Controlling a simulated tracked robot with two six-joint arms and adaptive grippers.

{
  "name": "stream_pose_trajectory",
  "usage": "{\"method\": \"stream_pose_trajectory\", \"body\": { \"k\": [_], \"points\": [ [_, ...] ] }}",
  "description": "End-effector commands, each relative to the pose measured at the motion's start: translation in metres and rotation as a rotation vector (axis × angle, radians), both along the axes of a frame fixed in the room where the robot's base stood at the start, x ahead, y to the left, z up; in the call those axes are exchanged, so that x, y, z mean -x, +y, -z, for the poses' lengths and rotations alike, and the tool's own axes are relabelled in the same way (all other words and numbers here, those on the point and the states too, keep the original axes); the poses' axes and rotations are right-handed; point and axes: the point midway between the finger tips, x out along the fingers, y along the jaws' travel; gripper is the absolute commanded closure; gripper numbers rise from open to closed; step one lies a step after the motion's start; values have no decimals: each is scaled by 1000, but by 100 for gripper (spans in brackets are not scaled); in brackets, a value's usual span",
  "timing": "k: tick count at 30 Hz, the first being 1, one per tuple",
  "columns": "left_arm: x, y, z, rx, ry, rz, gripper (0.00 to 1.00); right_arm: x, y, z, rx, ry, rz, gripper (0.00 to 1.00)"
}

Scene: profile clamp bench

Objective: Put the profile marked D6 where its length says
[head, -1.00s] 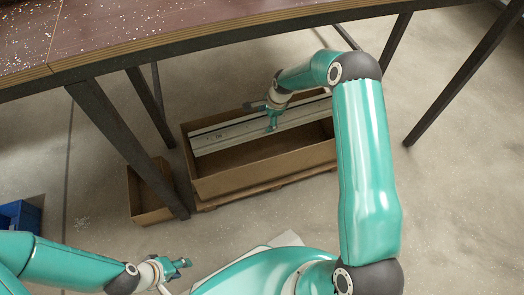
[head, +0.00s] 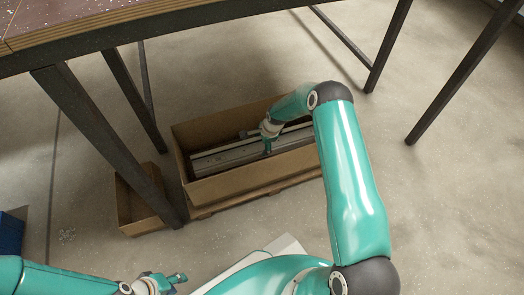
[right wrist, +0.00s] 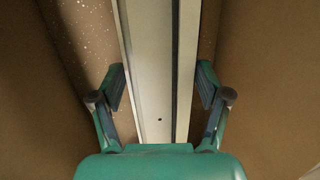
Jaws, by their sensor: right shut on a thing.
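A long pale grey metal profile (head: 225,157) lies lengthwise inside the long cardboard box (head: 250,183), below its rim, in the head view. No marking on it is legible. My right gripper (head: 268,146) reaches down into this box and is shut on the profile. In the right wrist view the profile (right wrist: 153,60) runs between the two fingers of the right gripper (right wrist: 161,85), with cardboard on both sides. Whether it touches the box floor I cannot tell. My left gripper (head: 176,279) is at the bottom of the head view, away from the boxes; its finger opening is unclear.
A smaller cardboard box (head: 137,226) stands left of the long box, behind a dark table leg (head: 105,145). The wooden-edged table (head: 130,35) overhangs at the top. A blue bin (head: 11,235) is at the left edge. Bare floor lies to the right.

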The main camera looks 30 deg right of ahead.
Motion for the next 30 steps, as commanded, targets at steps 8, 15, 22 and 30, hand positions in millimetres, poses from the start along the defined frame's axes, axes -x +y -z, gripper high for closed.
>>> {"method": "stream_pose_trajectory", "body": {
  "k": [8, 15, 22, 30],
  "points": [
    [0, 0, 16, 0, 0, 0, 62, -1, 0, 31, 0, -3, 1, 94],
    [0, 0, 20, 0, 0, 0, 62, -2, -1, 41, 2, -5, 2, 93],
    [0, 0, 20, 0, 0, 0, 62, 1, 0, 44, 0, 1, 1, 4],
    [0, 0, 19, 0, 0, 0, 62, 0, 0, 43, 0, 0, 0, 0]
  ]
}}
